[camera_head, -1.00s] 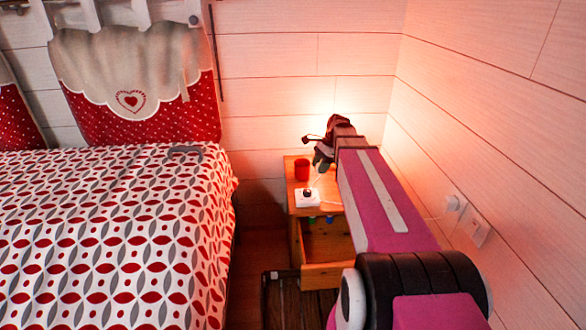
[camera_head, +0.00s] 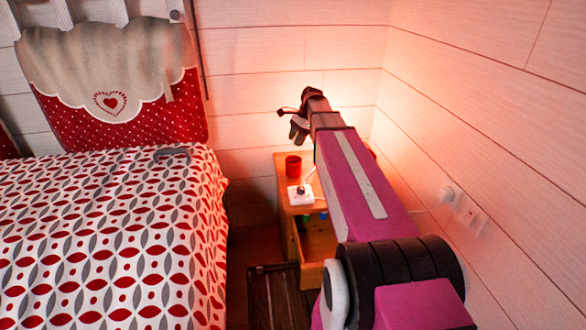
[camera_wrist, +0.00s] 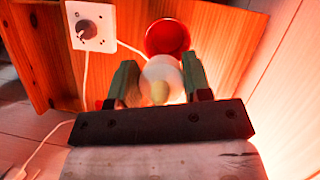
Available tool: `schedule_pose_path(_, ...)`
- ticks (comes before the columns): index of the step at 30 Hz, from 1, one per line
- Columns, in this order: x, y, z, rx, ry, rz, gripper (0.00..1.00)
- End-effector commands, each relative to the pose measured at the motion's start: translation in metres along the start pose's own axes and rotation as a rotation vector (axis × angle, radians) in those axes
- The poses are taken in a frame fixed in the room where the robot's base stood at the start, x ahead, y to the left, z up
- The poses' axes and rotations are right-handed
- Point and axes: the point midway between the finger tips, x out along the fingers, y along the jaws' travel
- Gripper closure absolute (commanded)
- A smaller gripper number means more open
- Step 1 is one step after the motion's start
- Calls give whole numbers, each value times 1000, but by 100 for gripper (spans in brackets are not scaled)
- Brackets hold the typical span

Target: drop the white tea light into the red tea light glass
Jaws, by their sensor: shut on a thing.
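The red tea light glass (camera_head: 293,166) stands upright on the wooden nightstand; the wrist view shows its red rim and inside (camera_wrist: 168,38) just beyond my fingertips. My gripper (camera_head: 299,129) is above the nightstand, higher than the glass and a little to its right in the head view. In the wrist view my gripper (camera_wrist: 160,80) is shut on the white tea light (camera_wrist: 161,80), a pale round thing between the two fingers. The tea light is hidden in the head view. It appears apart from the glass, partly overlapping its near edge in the wrist view.
A white box with a dark knob (camera_head: 300,195) sits on the front of the nightstand (camera_head: 282,184), with a white cable. The patterned bed (camera_head: 110,230) is to the left. The white plank wall (camera_head: 480,120) is close on the right.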

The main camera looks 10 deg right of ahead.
Motion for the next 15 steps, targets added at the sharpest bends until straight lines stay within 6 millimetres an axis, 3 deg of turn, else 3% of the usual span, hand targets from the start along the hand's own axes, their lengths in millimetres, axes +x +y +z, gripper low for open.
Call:
schedule_pose_path(6, 21, 0, -9, 1, 0, 1, 78)
schedule_pose_path(15, 27, 0, -11, 0, 0, -1, 78)
